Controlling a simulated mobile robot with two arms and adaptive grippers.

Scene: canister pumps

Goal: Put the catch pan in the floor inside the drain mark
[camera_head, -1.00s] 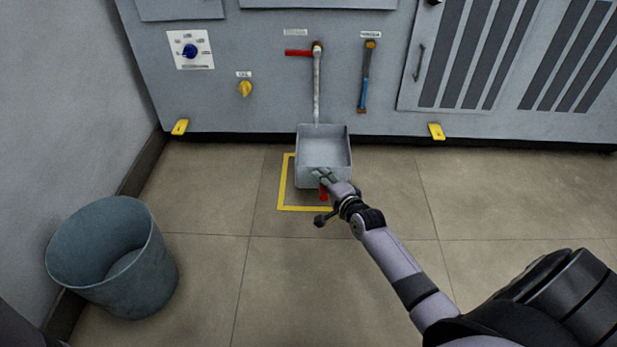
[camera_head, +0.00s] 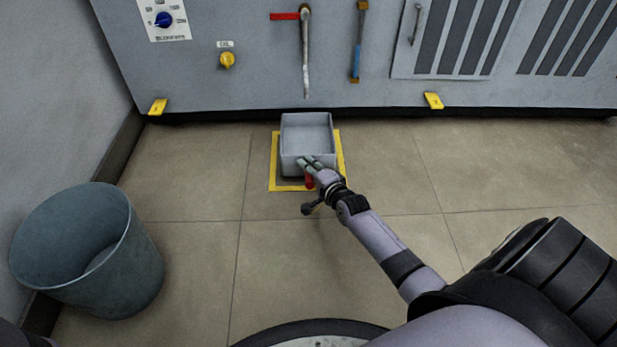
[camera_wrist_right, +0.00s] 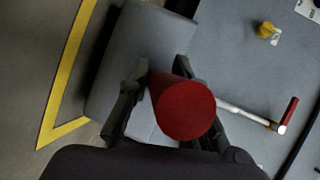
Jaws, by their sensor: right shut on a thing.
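The grey catch pan (camera_head: 307,133) is held over the yellow-outlined drain mark (camera_head: 272,181) on the floor, in front of the machine. My right gripper (camera_head: 316,174) is shut on the pan's red handle, at the pan's near side. In the right wrist view the red handle (camera_wrist_right: 184,108) sits between the fingers, with the grey pan (camera_wrist_right: 125,60) behind it and the yellow outline (camera_wrist_right: 72,60) at left. I cannot tell whether the pan's base touches the floor. My left gripper is not in view.
A blue-grey bucket (camera_head: 92,250) stands on the floor at left, by the wall. The machine front (camera_head: 240,85) bounds the back, with a drain pipe (camera_head: 305,60) above the pan. The floor at right is clear.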

